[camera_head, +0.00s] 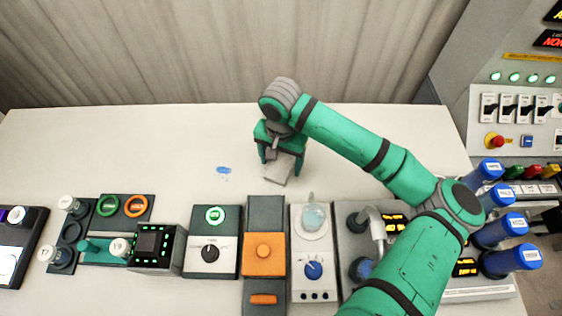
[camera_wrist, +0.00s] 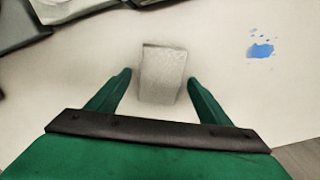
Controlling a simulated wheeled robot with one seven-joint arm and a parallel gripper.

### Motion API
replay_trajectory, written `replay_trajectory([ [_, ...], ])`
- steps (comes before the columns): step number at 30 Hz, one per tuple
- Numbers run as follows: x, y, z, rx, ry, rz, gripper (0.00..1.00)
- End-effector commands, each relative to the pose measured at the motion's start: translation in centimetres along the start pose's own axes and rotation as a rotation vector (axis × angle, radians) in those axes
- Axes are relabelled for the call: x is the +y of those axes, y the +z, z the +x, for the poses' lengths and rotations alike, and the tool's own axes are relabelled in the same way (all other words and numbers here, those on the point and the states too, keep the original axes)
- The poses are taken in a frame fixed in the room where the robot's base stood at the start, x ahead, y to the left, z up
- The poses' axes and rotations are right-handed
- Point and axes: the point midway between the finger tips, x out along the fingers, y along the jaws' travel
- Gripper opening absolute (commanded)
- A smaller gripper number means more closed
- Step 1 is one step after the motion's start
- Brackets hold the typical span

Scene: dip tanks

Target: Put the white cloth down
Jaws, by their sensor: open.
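The white cloth (camera_wrist: 163,73) is a pale grey-white folded block on the table. In the wrist view it sits between my two open fingers, with a gap on each side. In the head view the cloth (camera_head: 278,172) shows just below my gripper (camera_head: 281,157), partly hidden by it. My gripper (camera_wrist: 160,88) is open, its green fingers apart and not touching the cloth. The cloth appears to rest on the white table (camera_head: 340,170).
A blue spill (camera_head: 224,170) lies left of the cloth. Along the front edge stand a dial box (camera_head: 212,243), an orange-button box (camera_head: 263,246), a beaker stand (camera_head: 313,262) and several blue-capped bottles (camera_head: 509,260) at right. The back of the table is clear up to the curtain (camera_head: 200,50).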

Motion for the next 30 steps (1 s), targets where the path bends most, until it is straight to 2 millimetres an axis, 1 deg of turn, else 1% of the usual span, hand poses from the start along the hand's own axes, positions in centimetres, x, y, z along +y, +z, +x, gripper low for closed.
replay_trajectory([
  [5, -0.1, 0.0, -3.0, 0.003, -0.002, -0.003, 0.73],
  [12, -0.1, 0.0, -7.8, 0.003, -0.002, -0.002, 0.73],
  [15, -0.1, 0.0, -9.4, 0.003, -0.002, -0.001, 0.73],
  [18, -0.1, 0.0, -10.6, 0.002, -0.001, 0.000, 0.73],
  [24, -0.1, 0.0, -11.7, 0.001, 0.000, -0.002, 0.73],
  [30, -0.2, 0.1, -11.7, 0.001, 0.000, -0.003, 0.73],
])
